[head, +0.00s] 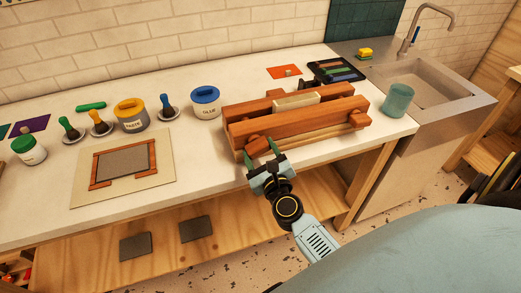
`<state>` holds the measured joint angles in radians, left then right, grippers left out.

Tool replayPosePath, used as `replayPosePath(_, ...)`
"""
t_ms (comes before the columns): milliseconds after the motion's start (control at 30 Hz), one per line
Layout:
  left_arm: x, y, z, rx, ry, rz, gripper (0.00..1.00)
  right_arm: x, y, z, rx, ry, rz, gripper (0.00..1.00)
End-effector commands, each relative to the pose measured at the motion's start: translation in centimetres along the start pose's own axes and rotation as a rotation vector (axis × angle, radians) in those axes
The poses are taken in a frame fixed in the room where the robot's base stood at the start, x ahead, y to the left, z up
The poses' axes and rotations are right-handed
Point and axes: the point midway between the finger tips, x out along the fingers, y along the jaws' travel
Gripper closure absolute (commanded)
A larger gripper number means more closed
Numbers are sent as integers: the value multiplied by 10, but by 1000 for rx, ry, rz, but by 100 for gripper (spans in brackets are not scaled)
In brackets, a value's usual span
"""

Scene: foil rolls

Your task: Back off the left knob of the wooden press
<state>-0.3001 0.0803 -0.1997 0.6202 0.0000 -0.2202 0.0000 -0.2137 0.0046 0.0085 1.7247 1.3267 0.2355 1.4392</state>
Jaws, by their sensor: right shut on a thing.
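The wooden press (310,125) lies on the white counter, with reddish-brown beams and a pale block (296,101) between them. Its left knob (257,145) is at the left end of the front beam. Its right knob (359,119) is at the other end of that beam and nothing touches it. My right gripper (261,153) comes up from below and is shut on the left knob, with a green-tipped finger on either side. The fingers partly hide the knob, and its thread cannot be seen. My left gripper is out of view.
Left of the press are a blue-lidded jar (206,103), a yellow-lidded paste jar (131,115) and a board with a wooden frame (122,163). A teal cup (397,100) stands to the right, before the sink (430,82). The counter's front edge runs just below the knob.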

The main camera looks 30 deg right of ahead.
Motion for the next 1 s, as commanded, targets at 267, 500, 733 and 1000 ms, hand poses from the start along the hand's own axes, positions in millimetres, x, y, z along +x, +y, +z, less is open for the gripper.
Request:
replayPosePath(267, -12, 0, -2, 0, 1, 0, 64, 0, -1, 2, -266, 1, -1, 63)
replayPosePath(500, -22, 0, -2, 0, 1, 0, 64, 0, -1, 2, -494, 1, -1, 63)
replayPosePath(733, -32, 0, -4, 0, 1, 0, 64, 1, -1, 2, -712, 0, -1, 63)
replayPosePath(1000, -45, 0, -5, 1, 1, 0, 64, 1, -1, 3, -969, -1, -2, 63)
